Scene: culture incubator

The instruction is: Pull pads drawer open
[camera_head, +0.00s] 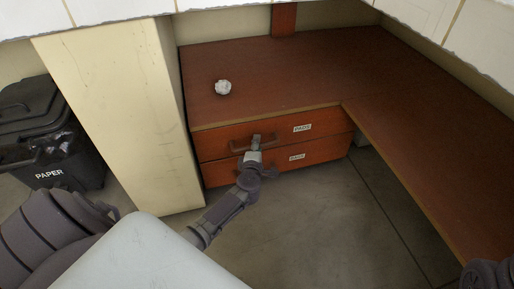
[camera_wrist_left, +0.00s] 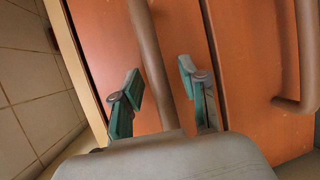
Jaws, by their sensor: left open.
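The pads drawer (camera_head: 325,127) is the upper of two wooden drawers under the red-brown counter, with a "PADS" label on its front. It looks shut, its front about level with the drawer below. Its bar handle (camera_head: 238,146) is partly hidden by my left gripper (camera_head: 255,140). In the left wrist view my left gripper (camera_wrist_left: 160,76) is open, and the handle (camera_wrist_left: 150,50) runs between its two green-padded fingers. I see gaps beside the handle, so the fingers are not clamped on it. My right gripper does not show clearly.
The lower drawer (camera_head: 318,153) has its own label and handle (camera_wrist_left: 308,60). A crumpled white ball (camera_head: 223,87) lies on the counter (camera_head: 290,65). A cream pillar (camera_head: 120,110) and a dark paper bin (camera_head: 45,140) stand left. The floor (camera_head: 310,220) before the drawers is clear.

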